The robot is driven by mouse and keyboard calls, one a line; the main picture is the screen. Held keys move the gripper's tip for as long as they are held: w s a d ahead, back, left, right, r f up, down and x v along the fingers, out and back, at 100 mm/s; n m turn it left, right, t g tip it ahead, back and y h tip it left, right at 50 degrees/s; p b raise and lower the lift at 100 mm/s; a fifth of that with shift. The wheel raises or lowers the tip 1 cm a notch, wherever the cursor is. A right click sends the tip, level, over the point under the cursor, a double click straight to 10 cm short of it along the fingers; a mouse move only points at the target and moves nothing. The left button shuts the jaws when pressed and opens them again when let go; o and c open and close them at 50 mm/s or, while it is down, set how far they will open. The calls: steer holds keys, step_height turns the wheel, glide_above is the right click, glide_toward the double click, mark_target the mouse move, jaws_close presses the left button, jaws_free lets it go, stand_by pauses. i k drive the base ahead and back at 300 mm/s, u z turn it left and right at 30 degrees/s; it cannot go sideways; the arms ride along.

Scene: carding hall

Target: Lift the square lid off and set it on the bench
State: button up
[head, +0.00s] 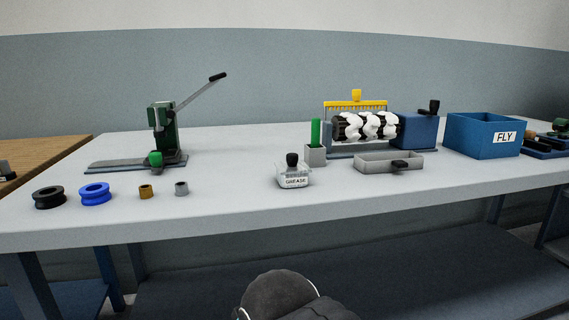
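A small clear square jar (293,182) labelled GREASE stands upright near the front middle of the bench. Its square lid (292,168) appears to sit on top, with a dark knob (292,159) standing up from it. The edge between lid and jar is too small to make out clearly. The pale grey bench (230,200) has bare top to the left and right of the jar. My gripper is not in view; only a dark rounded part of my arm shows at the bottom centre, below the bench edge.
Left of the jar are a grey ring (181,189), a brass ring (145,191), a blue spool (95,193) and a black spool (48,197). A green lever press (163,130) stands behind. Right are a grey tray (375,164), a roller machine (365,127) and a blue FLY box (475,138).

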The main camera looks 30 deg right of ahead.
mark_target(293, 165)
steer(key=z, duration=3.3)
steer(key=k, duration=1.4)
steer(key=u, duration=1.35)
steer(key=i, duration=0.5)
steer(key=u, duration=0.1)
